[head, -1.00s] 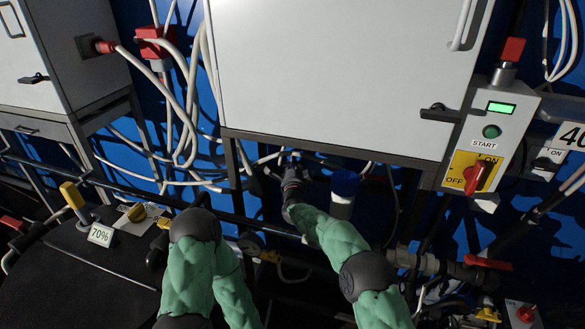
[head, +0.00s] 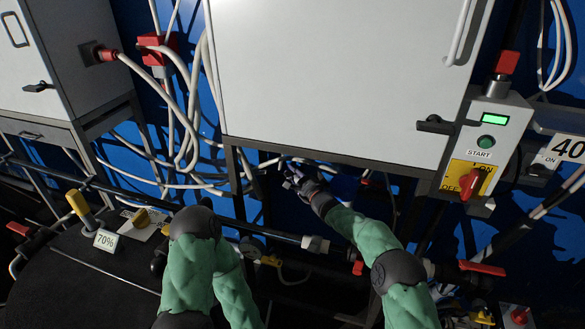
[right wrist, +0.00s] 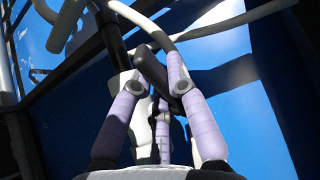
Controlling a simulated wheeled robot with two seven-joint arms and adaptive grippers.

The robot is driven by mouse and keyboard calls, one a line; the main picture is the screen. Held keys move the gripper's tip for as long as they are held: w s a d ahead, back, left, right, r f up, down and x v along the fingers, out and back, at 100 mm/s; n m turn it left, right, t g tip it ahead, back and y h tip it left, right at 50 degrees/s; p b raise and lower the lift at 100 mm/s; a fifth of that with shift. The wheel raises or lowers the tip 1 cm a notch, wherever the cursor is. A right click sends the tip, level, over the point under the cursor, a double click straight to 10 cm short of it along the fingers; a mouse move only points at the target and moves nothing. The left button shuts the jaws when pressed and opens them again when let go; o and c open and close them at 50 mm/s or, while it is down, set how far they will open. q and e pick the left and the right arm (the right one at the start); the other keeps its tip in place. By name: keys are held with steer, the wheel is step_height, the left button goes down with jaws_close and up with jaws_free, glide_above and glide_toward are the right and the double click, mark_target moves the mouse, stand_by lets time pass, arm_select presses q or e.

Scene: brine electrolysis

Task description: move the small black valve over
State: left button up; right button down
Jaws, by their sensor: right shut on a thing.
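The small black valve handle (right wrist: 150,70) shows in the right wrist view, between the lilac fingers of my right gripper (right wrist: 163,88). A pale fitting (right wrist: 135,105) lies just below it. In the head view my right gripper (head: 293,178) reaches under the large cabinet's lower edge and is shut on the black handle. At this size the handle cannot be told apart from the dark fingers in the head view. My left arm (head: 195,245) stands bent at the lower left. Its gripper does not show.
The large white cabinet (head: 335,80) hangs above my right gripper. White hoses (head: 190,120) loop to its left. A control box (head: 485,150) with a red switch is at the right. A dark pipe (head: 285,236) runs below; a dark tank (head: 75,280) stands lower left.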

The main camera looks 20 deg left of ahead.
steer(key=shift+s+d+n+g+y+p, duration=0.1)
steer(key=shift+d+n+g+y+p, duration=0.05)
steer(key=shift+n+g+y+p, duration=0.45)
steer(key=shift+s+d+n+g+y+p, duration=0.1)
steer(key=shift+n+g+y+p, duration=0.3)
steer(key=shift+g+p, duration=0.3)
steer(key=shift+s+d+f+n+g+y+p, duration=0.15)
steer(key=shift+n+g+y+p, duration=0.3)
steer(key=shift+n+g, duration=0.35)
steer(key=shift+g+y, duration=0.25)
steer(key=shift+g, duration=0.25)
steer(key=c, duration=1.2)
jaws_free()
steer(key=shift+d, duration=0.1)
steer(key=v, duration=1.2)
